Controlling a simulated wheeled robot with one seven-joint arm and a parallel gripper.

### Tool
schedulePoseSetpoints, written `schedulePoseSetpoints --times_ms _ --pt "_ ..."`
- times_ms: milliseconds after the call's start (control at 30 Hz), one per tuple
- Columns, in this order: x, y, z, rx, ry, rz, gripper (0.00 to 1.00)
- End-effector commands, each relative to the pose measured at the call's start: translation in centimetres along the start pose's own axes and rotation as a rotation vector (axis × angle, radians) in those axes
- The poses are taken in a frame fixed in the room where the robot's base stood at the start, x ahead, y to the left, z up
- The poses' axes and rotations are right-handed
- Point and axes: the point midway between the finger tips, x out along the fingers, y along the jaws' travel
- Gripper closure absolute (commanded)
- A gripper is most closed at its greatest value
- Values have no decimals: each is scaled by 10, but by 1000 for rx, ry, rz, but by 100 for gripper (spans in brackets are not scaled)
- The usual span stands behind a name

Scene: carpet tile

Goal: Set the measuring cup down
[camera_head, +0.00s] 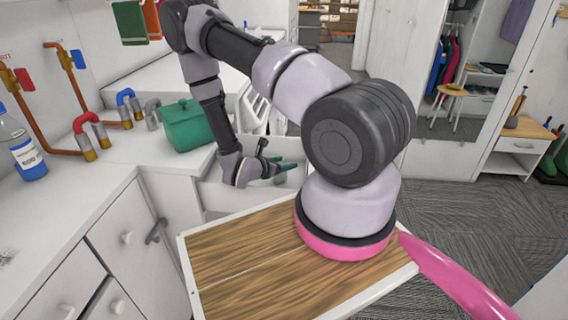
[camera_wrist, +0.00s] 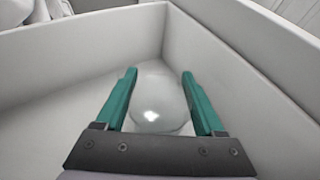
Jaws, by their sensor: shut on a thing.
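My gripper (camera_head: 283,173) reaches down over an open white drawer (camera_head: 215,196). In the wrist view, its two teal fingers (camera_wrist: 160,76) are shut on a clear, rounded thing, which I take for the measuring cup (camera_wrist: 158,105). The cup sits between the fingers, inside the white walls of the drawer (camera_wrist: 75,62), near an inner corner. Whether it touches the drawer floor I cannot tell. The cup is too small or hidden to make out in the head view.
Pipes with coloured bends run along the wall. My wooden-topped base fills the front. Carpet floor (camera_head: 470,190) is open at right.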

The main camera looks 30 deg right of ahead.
Motion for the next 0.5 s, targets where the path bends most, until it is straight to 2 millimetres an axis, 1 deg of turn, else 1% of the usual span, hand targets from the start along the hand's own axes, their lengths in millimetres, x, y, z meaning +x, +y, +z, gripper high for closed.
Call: schedulePoseSetpoints --times_ms 500 --pt "8 0 -10 4 -4 -5 82"
